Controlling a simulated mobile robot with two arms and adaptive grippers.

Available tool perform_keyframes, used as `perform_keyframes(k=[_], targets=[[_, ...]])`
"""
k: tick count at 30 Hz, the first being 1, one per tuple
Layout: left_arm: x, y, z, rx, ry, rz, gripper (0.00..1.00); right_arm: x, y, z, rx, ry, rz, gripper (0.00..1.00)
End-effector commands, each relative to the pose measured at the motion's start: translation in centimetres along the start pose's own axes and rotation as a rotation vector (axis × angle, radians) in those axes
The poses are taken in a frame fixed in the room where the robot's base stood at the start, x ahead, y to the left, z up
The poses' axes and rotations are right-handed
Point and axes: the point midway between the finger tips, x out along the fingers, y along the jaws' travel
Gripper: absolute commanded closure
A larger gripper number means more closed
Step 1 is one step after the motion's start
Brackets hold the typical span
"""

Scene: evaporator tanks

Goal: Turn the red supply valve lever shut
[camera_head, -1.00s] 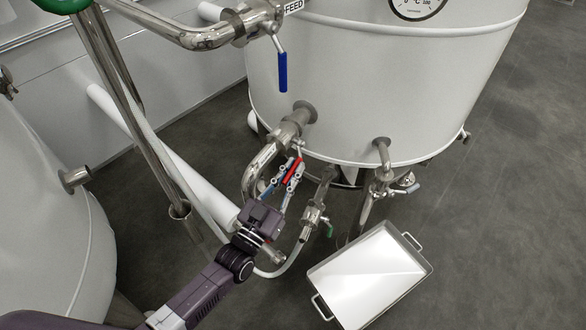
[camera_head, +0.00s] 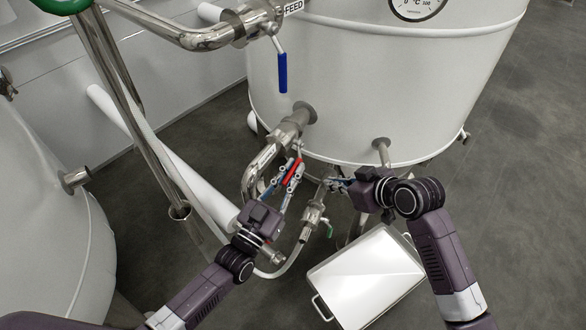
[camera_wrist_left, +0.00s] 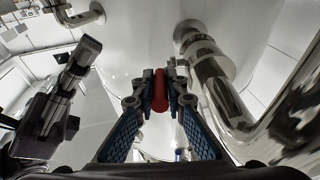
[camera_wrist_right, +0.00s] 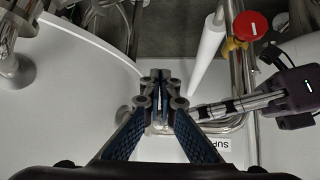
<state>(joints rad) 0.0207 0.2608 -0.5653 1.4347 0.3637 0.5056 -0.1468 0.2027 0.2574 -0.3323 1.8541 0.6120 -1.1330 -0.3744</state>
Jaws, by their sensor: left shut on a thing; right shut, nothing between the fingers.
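The red supply valve lever (camera_head: 292,172) is on the pipe low at the near side of the white tank (camera_head: 370,90). In the left wrist view the red lever (camera_wrist_left: 160,90) stands between my fingertips. My left gripper (camera_head: 284,187) is shut on it, and its body hides the near part of the valve. My right gripper (camera_head: 334,184) is shut and empty, to the right of the lever and apart from it. In the right wrist view its fingertips (camera_wrist_right: 160,84) meet, with a pipe and an upside-down label partly hidden beyond them.
A blue lever (camera_head: 282,72) hangs from the upper feed pipe. A small green-handled valve (camera_head: 329,230) is below the red lever. Floor is clear at the right.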

Motion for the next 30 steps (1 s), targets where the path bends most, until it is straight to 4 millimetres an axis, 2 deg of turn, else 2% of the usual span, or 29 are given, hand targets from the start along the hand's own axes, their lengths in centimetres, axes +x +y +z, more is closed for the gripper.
perform_keyframes(k=[1, 3, 6, 9, 14, 17, 20, 30], targets=[[-0.1, 0.0, 0.2, 0.000, -0.004, 0.000, 1.00, -1.6, -0.9, -2.6, -0.059, 0.033, -0.019, 1.00], [-0.1, 0.0, 0.2, 0.000, -0.004, 0.000, 1.00, -3.8, -2.4, -5.3, -0.133, 0.064, -0.049, 1.00], [-0.1, 0.0, 0.2, 0.000, -0.004, 0.000, 1.00, -6.5, -4.5, -8.1, -0.232, 0.099, -0.084, 1.00], [-0.1, 0.0, 0.2, 0.000, -0.005, 0.000, 1.00, -8.6, -6.2, -9.7, -0.311, 0.121, -0.110, 1.00], [-0.1, 0.0, 0.2, 0.000, -0.005, 0.000, 1.00, -10.3, -7.7, -10.8, -0.380, 0.136, -0.131, 1.00], [-0.1, 0.0, 0.2, 0.000, -0.005, 0.000, 1.00, -10.1, -8.0, -11.0, -0.391, 0.139, -0.136, 1.00], [-0.1, 0.0, 0.2, 0.000, -0.005, 0.000, 1.00, -8.9, -8.2, -11.2, -0.389, 0.140, -0.137, 1.00], [-0.1, 0.0, 0.2, 0.000, -0.005, 0.000, 1.00, -2.2, -9.3, -11.9, -0.387, 0.140, -0.137, 1.00]])
